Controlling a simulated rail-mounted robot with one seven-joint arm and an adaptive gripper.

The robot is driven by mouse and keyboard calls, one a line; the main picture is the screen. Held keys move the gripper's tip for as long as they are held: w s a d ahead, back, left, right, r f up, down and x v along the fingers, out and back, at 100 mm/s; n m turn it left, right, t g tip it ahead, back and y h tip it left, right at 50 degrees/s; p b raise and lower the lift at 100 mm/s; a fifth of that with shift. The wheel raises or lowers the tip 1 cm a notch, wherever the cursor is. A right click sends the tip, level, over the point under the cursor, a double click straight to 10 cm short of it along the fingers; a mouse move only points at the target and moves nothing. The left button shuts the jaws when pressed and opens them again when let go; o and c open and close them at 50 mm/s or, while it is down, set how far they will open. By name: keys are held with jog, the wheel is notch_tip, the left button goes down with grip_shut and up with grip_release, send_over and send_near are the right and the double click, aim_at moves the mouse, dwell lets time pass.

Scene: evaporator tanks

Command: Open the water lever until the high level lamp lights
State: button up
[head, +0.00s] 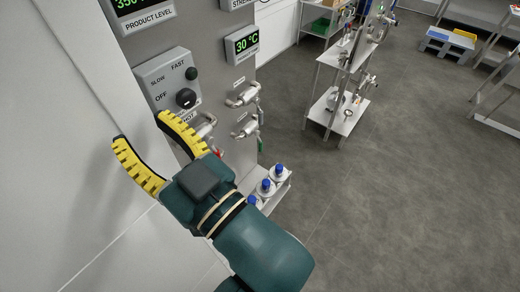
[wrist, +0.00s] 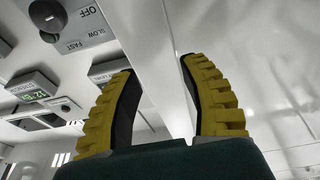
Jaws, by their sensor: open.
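My gripper (head: 140,128) is open and empty, its two yellow ribbed fingers spread in front of the white wall, left of the grey panel (head: 215,60). The wrist view also shows the gap between the fingers (wrist: 157,65) empty. Steel valves are on the panel: an upper one (head: 243,95), a lower one (head: 247,129) with a green handle end, and one (head: 203,125) partly hidden behind my gripper, near a red part. Their labels are too small to read, so I cannot tell which is the water lever. I cannot identify the high level lamp.
A control box (head: 170,80) marked OFF, SLOW and FAST, with a black knob (head: 186,98), juts out near my fingers. Displays (head: 243,44) sit above. Blue-capped bottles (head: 265,187) stand on a low shelf. A steel rack (head: 340,105) stands beyond; the floor between is clear.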

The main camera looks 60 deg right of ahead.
jog(key=s+d+f+m+g+h+b, duration=0.15)
jog(key=d+f+b, duration=0.4)
jog(key=f, duration=0.55)
jog(key=s+d+f+m+g+h+b, duration=0.1)
jog(key=d+f+m+g+h+b, duration=0.15)
jog(key=d+f+b, duration=0.55)
jog(key=m+g+h+b, duration=0.2)
jog(key=g+h+b, duration=0.2)
jog(key=b, duration=0.3)
send_near(261, 147)
jog(key=b+x, duration=0.1)
jog(key=x, duration=1)
jog(key=shift+s+b, duration=0.1)
jog(key=shift+b, duration=0.25)
jog(key=shift+o, duration=0.2)
grip_shut()
